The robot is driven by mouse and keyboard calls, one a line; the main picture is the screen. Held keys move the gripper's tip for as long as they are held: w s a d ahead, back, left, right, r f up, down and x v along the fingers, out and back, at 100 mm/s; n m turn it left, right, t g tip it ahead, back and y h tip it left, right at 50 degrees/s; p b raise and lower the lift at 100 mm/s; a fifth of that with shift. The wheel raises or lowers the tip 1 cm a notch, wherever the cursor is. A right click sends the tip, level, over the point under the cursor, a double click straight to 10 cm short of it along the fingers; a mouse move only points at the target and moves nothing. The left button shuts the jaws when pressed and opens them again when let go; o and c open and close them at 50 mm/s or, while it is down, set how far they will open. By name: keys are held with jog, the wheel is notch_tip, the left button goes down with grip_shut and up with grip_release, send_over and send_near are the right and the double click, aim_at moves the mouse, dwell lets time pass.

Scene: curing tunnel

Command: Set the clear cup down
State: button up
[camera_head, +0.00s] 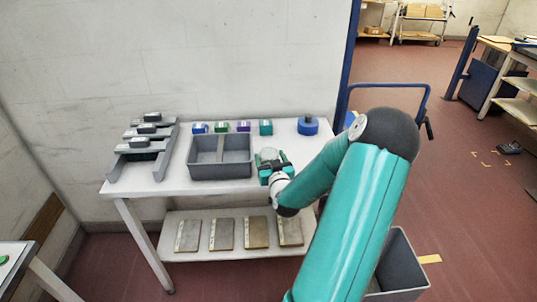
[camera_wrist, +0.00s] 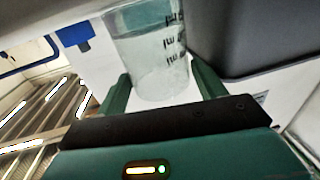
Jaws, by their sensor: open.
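The clear cup (camera_head: 269,154) is at the front edge of the white table (camera_head: 165,182), right of the grey divided bin. It appears upright on the tabletop, though its contact with the surface is partly hidden by my gripper. In the wrist view the cup (camera_wrist: 147,55) shows dark volume markings. My gripper (camera_head: 272,166) is at the cup, and in the wrist view its green fingers (camera_wrist: 163,88) are open, one on each side of the cup. Any small gap between the fingers and the cup is hard to judge.
The grey divided bin (camera_head: 221,174) stands just left of the cup. Several small coloured boxes and a blue round container (camera_head: 308,126) stand behind. A grey stepped rack (camera_head: 145,143) is at the left. Flat panels lie on the lower shelf (camera_head: 200,218). A blue-framed cart (camera_head: 385,86) is at the right.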

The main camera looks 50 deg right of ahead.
jog(key=v, duration=0.9)
jog(key=w+a+r+n+g+y, duration=0.25)
jog(key=w+a+r, duration=0.2)
jog(key=a, duration=0.45)
jog(key=w+a+r+n+g+y, duration=0.1)
jog(key=w+a+r+n+y, duration=0.25)
jog(key=w+a, duration=0.35)
jog(key=s+a+r+g+y, duration=0.1)
jog(key=s+a+r+y, duration=0.1)
jog(key=s+a, duration=0.3)
jog(key=s+a+r+n+g+y, duration=0.1)
jog(key=s+a+r, duration=0.3)
jog(key=a, duration=0.7)
jog(key=s+a+r+n+g+y, duration=0.1)
jog(key=s+a+r+g+y, duration=0.1)
jog(key=s+a, duration=0.5)
jog(key=shift+s+a+r+g+y, duration=0.15)
jog(key=shift+a+r+g+y, duration=0.3)
jog(key=shift+a, duration=0.5)
jog(key=shift+r, duration=0.1)
